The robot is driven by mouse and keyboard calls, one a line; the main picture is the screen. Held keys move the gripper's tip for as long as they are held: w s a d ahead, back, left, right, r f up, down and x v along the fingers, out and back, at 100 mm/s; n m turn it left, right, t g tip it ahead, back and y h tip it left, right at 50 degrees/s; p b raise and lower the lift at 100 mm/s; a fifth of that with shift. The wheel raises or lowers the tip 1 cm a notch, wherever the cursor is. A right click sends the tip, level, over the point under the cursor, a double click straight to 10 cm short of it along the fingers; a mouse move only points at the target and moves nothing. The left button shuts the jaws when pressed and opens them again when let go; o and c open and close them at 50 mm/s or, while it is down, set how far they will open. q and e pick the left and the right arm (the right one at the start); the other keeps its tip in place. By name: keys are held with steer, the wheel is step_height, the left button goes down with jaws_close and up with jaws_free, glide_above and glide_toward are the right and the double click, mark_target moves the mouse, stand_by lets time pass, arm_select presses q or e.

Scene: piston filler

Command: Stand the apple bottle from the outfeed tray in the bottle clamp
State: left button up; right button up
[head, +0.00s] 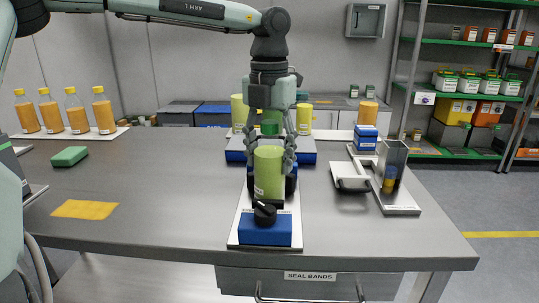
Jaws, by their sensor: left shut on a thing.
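A light green apple bottle (268,175) with a darker green cap is upright between the fingers of my left gripper (270,152), which comes down from above and is shut on it. The bottle clamp (265,228), with a blue block and black knob on a white plate, is directly below and in front. Blue and black clamp parts show on both sides of the bottle's lower part. I cannot tell whether the bottle's base rests on the clamp. The outfeed tray (308,158), blue with a light rim, lies behind. My right gripper is not in view.
Several orange bottles (76,112) stand at the left. A green block (70,156) and a yellow cloth (85,209) lie on the table.

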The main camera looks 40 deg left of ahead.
arm_select(q)
steer(key=shift+f, duration=0.1)
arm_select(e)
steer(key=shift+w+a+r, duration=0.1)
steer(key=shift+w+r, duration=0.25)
arm_select(q)
steer(key=o, duration=1.3)
steer(key=shift+o, duration=1.3)
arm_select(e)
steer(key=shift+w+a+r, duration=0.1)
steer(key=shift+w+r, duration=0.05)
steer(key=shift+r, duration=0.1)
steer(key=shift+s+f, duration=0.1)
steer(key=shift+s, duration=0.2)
